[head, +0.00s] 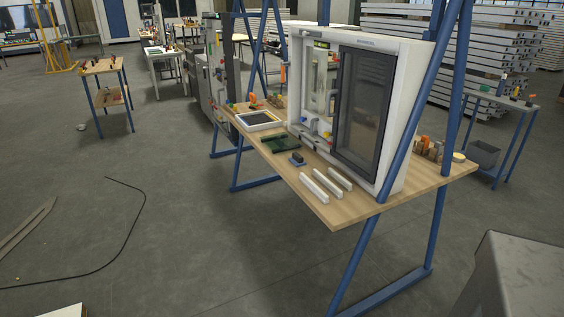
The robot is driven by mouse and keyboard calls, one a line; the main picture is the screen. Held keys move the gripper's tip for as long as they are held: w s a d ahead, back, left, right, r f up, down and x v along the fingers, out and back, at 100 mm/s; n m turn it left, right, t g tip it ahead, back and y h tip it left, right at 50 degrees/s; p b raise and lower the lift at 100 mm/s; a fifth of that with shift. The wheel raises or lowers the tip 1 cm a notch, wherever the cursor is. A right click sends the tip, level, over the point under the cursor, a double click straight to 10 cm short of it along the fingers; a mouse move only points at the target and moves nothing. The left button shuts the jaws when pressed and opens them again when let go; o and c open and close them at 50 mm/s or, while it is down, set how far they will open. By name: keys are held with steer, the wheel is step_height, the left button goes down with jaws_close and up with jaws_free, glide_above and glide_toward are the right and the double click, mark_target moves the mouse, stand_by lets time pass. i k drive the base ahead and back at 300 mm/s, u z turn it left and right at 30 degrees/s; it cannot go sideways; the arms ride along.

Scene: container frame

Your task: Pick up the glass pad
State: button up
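No thing in the head view can be named the glass pad for certain. A flat panel with a white frame and a dark inside (259,120) lies at the left end of the wooden table (345,209). A flat dark green piece (280,144) lies in front of it, towards the table's near edge. A small dark blue block (297,159) sits to the right of the green piece. My gripper is not in view.
A large white cabinet (401,130) with a dark glass door (361,105) stands on the table. Blue frame legs (370,250) flank the table. A black cable (128,225) lies on open floor at left.

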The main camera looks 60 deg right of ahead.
mark_target(297, 160)
steer(key=z, duration=0.05)
steer(key=i, duration=0.75)
steer(key=z, duration=0.75)
steer(key=i, duration=0.8)
steer(key=z, duration=0.45)
